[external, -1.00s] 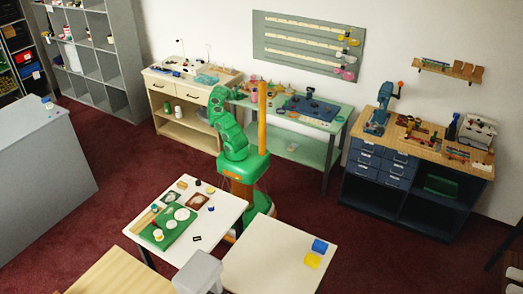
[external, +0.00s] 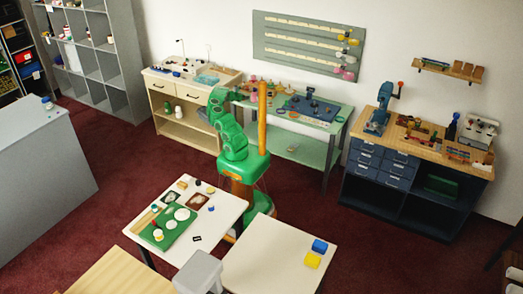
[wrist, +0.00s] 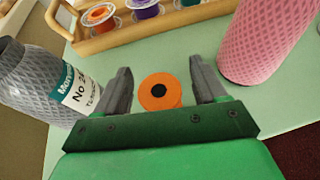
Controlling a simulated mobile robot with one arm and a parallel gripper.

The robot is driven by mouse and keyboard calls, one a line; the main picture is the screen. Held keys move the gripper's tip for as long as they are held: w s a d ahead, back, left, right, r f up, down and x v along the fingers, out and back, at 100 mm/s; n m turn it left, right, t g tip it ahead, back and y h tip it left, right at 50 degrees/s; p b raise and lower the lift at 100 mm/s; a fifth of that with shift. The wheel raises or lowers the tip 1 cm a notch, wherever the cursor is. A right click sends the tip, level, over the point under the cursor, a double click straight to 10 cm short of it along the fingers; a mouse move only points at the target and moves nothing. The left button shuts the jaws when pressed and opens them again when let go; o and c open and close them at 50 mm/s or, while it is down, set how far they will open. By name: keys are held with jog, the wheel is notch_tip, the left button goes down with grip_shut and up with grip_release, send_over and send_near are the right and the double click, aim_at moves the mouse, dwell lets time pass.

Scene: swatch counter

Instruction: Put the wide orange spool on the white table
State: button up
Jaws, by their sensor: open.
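In the wrist view, an orange spool (wrist: 160,92) with a dark centre hole lies on a pale green tabletop between the fingers of my gripper (wrist: 160,68). My gripper is open, with a finger on each side of the spool and a gap to each. Another orange spool (wrist: 100,17) sits in a wooden rack at the top. In the external view, my arm reaches to the left of its column, and the fingertips are too small to make out. A plain white table (external: 265,255) stands in front, beside another white-topped table (external: 215,240) bearing a green mat.
A grey labelled cone (wrist: 35,80) stands left of my gripper and a pink cone (wrist: 262,42) right of it, both close. The wooden rack (wrist: 130,38) holds several spools.

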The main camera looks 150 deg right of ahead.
jog(key=shift+r, duration=0.1)
jog(key=shift+v, duration=6)
